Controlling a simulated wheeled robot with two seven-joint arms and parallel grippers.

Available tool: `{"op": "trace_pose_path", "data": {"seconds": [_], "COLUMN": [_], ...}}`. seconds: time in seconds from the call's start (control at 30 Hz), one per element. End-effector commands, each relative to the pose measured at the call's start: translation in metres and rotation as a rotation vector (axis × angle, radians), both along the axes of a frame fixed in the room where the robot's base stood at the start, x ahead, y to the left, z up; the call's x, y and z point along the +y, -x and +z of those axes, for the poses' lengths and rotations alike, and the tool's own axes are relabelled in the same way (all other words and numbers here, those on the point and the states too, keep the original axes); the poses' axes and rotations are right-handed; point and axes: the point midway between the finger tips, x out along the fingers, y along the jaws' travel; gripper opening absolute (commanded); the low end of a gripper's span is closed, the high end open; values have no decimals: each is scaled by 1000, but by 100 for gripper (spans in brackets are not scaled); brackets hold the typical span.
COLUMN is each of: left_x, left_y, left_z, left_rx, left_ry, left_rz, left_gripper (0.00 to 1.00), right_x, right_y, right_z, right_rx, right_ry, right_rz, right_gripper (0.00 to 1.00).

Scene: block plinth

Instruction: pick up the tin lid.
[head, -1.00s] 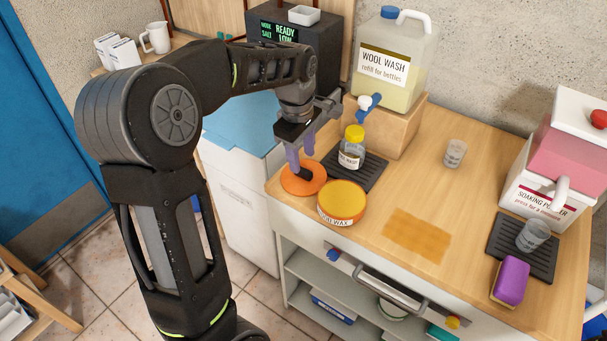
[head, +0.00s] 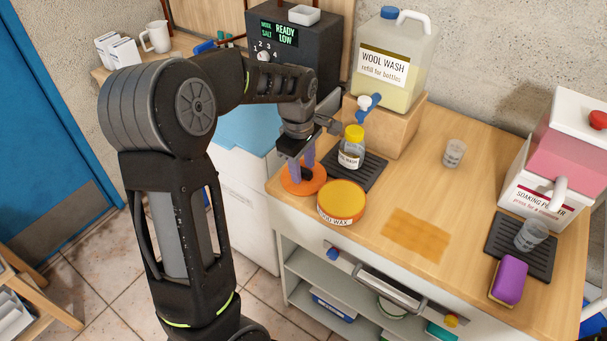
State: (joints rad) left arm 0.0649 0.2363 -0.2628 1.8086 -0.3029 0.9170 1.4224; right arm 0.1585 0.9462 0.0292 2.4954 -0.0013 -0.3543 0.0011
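The tin lid (head: 318,184) is an orange disc lying flat on the wooden worktop near its left front corner. A dark knob-like part at its middle is mostly hidden by my fingers. My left gripper (head: 301,171) is above the lid and points down, its two purple fingers apart with a gap between them. The fingertips are low over the lid's middle; I cannot tell if they touch it. The wax tin (head: 341,212), with a yellow top, stands just right of the lid. My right gripper is not in view.
A small yellow-capped bottle (head: 351,150) stands on a dark ribbed mat (head: 371,175) close behind the lid. A wooden block (head: 392,135) carries a large wash jug (head: 390,60). The worktop's middle is clear except for a stain (head: 417,234).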

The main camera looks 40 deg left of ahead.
Motion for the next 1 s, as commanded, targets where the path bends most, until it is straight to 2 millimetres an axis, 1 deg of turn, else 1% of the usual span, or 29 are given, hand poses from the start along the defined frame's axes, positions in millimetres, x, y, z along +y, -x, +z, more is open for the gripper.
{"op": "trace_pose_path", "data": {"seconds": [0.03,0.07,0.47,0.5,1.0], "left_x": [0,0,0,0,0], "left_y": [0,0,0,0,0], "left_z": [0,0,0,0,2], "left_rx": [0,0,0,0,-1], "left_ry": [0,0,0,0,0], "left_rz": [0,0,0,0,0], "left_gripper": [36,34,1,0,0], "right_x": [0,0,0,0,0], "right_y": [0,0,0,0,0], "right_z": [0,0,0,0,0], "right_rx": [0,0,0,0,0], "right_ry": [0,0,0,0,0], "right_rz": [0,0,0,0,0], "right_gripper": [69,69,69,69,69]}}
